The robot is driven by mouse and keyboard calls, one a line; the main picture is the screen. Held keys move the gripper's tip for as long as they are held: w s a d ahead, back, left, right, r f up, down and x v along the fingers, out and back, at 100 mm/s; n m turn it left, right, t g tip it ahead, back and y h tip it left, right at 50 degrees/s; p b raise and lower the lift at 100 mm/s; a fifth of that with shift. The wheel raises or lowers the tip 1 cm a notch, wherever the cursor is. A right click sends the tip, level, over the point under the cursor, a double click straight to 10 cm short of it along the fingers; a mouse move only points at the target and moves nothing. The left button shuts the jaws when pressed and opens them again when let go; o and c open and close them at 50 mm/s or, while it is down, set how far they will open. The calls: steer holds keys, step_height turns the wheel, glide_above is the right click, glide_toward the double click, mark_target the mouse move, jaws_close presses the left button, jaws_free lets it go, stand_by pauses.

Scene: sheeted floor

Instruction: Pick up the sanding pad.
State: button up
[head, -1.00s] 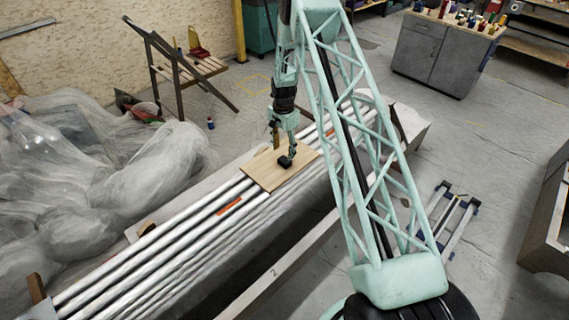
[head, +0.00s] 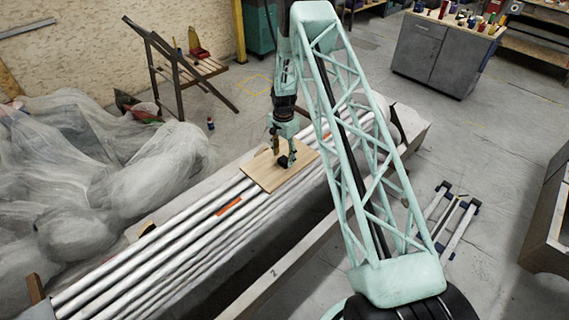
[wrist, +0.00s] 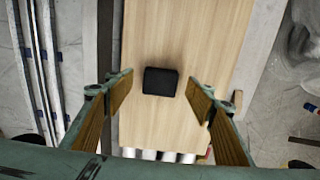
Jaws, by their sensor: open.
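The sanding pad, a small black block (head: 283,161), lies on a light wooden board (head: 262,178). In the wrist view the pad (wrist: 160,81) sits near the middle of the picture, on the board (wrist: 205,40). My gripper (head: 283,148) is open and points down over the pad. In the wrist view its two wood-coloured fingers (wrist: 160,92) stand apart to the left and right of the pad, with a gap on each side. Nothing is held. In the head view one finger partly covers the pad; its exact height above the board is hard to tell.
The board rests across several long pale pipes (head: 150,245) on a long stand. An orange piece (head: 229,206) lies on the pipes beside the board. Crumpled translucent sheeting (head: 90,175) fills the left.

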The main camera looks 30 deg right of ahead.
mark_target(284, 160)
steer(key=shift+f, duration=1.65)
steer(key=shift+c, duration=0.5)
steer(key=c, duration=0.9)
